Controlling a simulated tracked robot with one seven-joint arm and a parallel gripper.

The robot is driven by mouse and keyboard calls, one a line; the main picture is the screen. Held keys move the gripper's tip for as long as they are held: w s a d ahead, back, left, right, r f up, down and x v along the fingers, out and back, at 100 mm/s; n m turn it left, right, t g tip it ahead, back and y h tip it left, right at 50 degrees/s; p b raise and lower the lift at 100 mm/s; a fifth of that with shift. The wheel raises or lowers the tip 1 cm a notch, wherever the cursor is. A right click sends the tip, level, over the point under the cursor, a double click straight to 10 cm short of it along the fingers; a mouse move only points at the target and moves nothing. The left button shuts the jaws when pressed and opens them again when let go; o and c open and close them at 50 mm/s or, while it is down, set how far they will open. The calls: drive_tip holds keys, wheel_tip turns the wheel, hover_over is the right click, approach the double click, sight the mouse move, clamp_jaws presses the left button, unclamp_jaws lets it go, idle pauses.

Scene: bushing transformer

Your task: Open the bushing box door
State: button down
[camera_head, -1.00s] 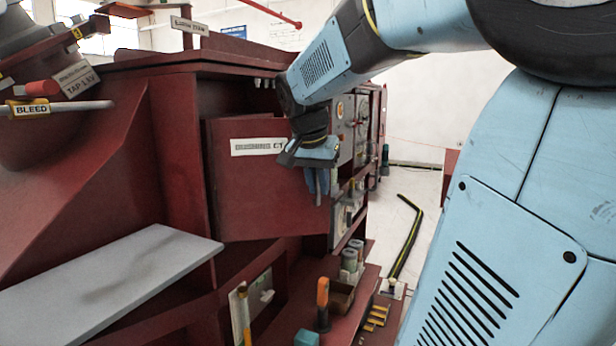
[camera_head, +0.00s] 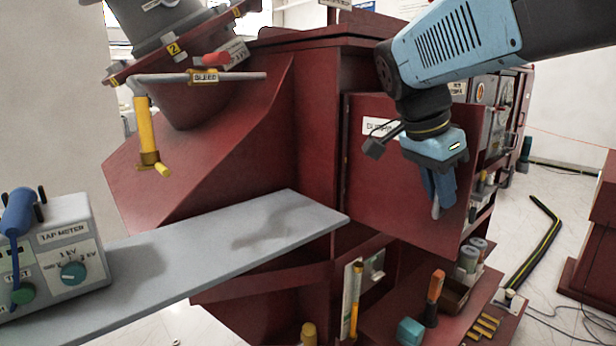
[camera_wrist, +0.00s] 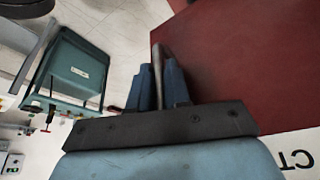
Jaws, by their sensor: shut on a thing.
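The bushing box door (camera_head: 385,195) is a flat dark red panel with a white label on the front of the red transformer body. It stands at an angle to the body, and a dark gap shows above its top edge. My gripper (camera_head: 438,195) points down at the door's right side. In the wrist view my gripper (camera_wrist: 158,85) is shut on a thin grey bar (camera_wrist: 157,60), which looks like the door handle, along the edge of the red panel (camera_wrist: 240,60). The bar's lower tip shows below the fingers in the head view. The door's inner side is hidden.
A grey shelf (camera_head: 230,245) juts out left of the door, with a tap meter (camera_head: 55,255) on it. Below the door, a red ledge holds an orange-handled tool (camera_head: 434,292) and several small parts. A black-and-yellow cable cover (camera_head: 530,240) lies on the floor at right.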

drive_tip(key=shift+a, duration=0.15)
drive_tip(key=c, duration=1.4)
unclamp_jaws()
drive_tip(key=shift+c, duration=0.2)
drive_tip(key=shift+r, duration=0.1)
drive_tip(key=v, duration=1.3)
drive_tip(key=shift+r, duration=0.25)
drive_tip(key=shift+a, duration=0.1)
